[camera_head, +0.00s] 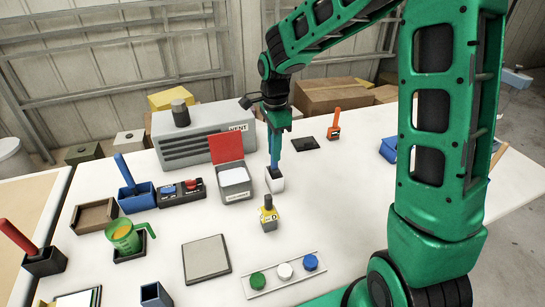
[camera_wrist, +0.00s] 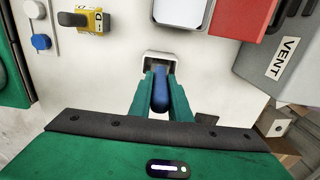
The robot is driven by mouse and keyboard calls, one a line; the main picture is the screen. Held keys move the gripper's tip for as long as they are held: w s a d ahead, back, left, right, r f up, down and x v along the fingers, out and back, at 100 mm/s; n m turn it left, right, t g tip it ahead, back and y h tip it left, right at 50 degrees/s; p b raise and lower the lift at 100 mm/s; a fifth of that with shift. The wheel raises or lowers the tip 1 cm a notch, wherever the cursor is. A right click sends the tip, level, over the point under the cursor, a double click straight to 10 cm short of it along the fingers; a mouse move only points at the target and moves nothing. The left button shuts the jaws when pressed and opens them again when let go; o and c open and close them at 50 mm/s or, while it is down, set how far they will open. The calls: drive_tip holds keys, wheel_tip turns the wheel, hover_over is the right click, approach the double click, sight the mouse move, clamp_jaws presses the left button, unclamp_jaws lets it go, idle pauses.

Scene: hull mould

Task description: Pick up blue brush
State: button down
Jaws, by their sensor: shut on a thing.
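The blue brush (camera_head: 275,168) stands upright with its lower end in a small white holder (camera_head: 275,184) on the white table. My gripper (camera_head: 278,143) comes down from above and is shut on the brush's handle. In the wrist view the blue handle (camera_wrist: 161,92) sits between my two green fingers (camera_wrist: 161,85), with the white holder (camera_wrist: 158,58) just beyond. The brush's lower end is hidden inside the holder.
A grey box with a raised red lid (camera_head: 227,149) stands close left of the holder, with the grey vent unit (camera_head: 205,130) behind. A yellow block (camera_head: 268,220) stands in front. A dark flat pad (camera_head: 305,144) and orange-handled tool (camera_head: 334,128) are to the right.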

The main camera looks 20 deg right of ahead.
wheel_tip(320, 180, up, 10)
drive_tip(key=shift+f, duration=0.1)
idle(0.4)
idle(1.8)
